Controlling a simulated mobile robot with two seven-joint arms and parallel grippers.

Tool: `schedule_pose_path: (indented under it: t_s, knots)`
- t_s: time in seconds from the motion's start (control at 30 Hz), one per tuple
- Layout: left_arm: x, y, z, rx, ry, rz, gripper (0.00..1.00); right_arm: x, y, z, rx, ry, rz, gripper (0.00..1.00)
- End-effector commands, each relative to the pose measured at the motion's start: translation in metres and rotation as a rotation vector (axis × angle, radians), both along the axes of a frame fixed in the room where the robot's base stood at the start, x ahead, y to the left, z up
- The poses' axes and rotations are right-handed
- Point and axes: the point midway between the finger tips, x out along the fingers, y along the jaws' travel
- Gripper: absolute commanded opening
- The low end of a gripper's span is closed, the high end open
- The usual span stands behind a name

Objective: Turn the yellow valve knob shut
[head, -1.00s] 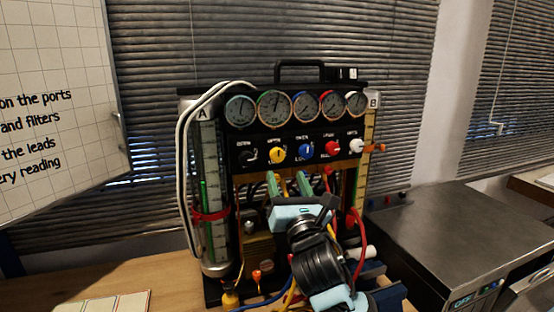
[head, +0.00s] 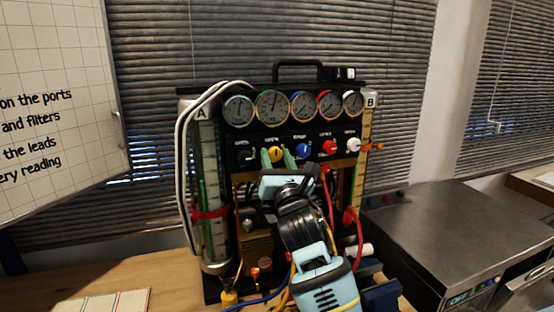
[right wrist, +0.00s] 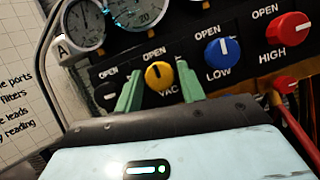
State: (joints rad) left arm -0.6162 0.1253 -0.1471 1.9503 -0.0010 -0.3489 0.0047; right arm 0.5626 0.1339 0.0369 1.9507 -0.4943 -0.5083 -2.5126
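The yellow valve knob (head: 275,153) sits in the row of knobs on the black panel below the gauges. It also shows in the right wrist view (right wrist: 159,76), with "OPEN" printed above it and "VAC" partly covered below. Its light pointer mark points roughly upward. My right gripper (head: 277,157) is open, its green fingers on either side of the yellow knob. In the right wrist view the fingers (right wrist: 160,68) show a gap to the knob on both sides; I cannot tell how deep they reach. My left gripper is not in view.
The black knob (right wrist: 109,92) and blue knob (right wrist: 220,51) flank the yellow one closely; the red knob (right wrist: 288,27) and white knob (head: 353,146) are farther right. Several gauges (head: 271,106) sit above. Red hoses (head: 357,240) and coloured leads hang around my right arm.

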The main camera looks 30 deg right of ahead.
Motion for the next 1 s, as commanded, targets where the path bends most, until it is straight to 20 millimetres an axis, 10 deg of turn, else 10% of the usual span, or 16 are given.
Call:
schedule_pose_path:
  t_s: [0.23, 1.0]
  knots:
    - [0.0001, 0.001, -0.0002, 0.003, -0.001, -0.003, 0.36, -0.0002, 0.0001, -0.0001, 0.0, 0.0, 0.0, 0.08]
    - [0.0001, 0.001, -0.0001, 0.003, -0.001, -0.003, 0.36, 0.0003, 0.0026, 0.0012, 0.376, -0.091, 0.0, 0.08]
